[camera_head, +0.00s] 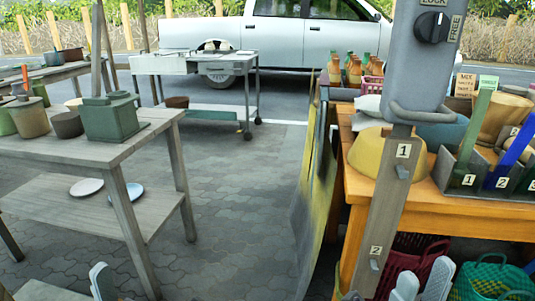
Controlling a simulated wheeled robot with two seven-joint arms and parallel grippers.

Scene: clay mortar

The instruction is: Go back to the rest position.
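My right gripper (424,279) shows at the bottom edge, right of centre, with two pale grey fingers pointing up. Their tips stand apart with nothing between them, in front of the orange table (480,219) and the baskets under it. My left gripper (103,281) shows at the bottom left as one pale finger, below the grey wooden table (150,130). The rest of it is cut off by the frame, so its opening cannot be told. Neither gripper visibly touches anything.
A grey post with a FREE/LOCK knob box (417,50) stands close in front of the orange table. A yellow bowl (371,152) sits behind it. Dark red (415,262) and green (492,280) baskets lie below. Paved floor (240,215) is clear between the tables.

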